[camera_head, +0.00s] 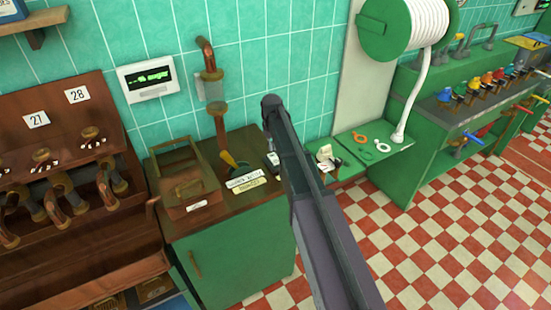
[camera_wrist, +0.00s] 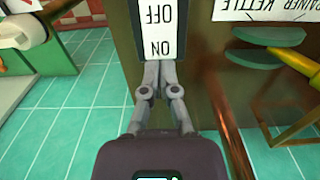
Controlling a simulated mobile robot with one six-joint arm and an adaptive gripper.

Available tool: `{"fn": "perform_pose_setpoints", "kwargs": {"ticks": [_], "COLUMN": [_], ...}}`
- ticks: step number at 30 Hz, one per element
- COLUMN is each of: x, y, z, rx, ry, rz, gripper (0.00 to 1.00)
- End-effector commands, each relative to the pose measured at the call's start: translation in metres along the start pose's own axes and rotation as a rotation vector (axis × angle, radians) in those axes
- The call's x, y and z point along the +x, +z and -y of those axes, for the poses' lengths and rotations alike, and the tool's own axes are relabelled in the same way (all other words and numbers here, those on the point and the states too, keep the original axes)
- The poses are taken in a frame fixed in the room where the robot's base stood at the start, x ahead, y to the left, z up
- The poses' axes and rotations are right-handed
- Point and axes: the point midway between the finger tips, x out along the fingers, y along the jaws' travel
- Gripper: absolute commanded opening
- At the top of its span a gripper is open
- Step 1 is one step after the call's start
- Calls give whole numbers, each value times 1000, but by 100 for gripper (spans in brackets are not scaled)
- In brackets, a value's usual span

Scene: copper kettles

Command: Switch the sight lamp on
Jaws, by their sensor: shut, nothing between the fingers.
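The brown counter (camera_head: 232,208) holds a lidded wooden box (camera_head: 186,187) and a lettered label (camera_head: 245,181). A copper pipe (camera_head: 221,125) rises behind. In the wrist view a kettle label (camera_wrist: 270,10), green discs (camera_wrist: 270,36) and a yellow handle (camera_wrist: 300,120) are at right.

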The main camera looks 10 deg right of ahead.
Motion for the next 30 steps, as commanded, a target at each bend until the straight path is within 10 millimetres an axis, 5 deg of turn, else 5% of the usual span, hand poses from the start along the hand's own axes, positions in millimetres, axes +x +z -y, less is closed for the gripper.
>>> {"fn": "perform_pose_setpoints", "kwargs": {"ticks": [30], "x": [9], "y": [0], "z": [1], "rx": [-1], "ry": [0], "rz": [0], "gripper": [0]}}
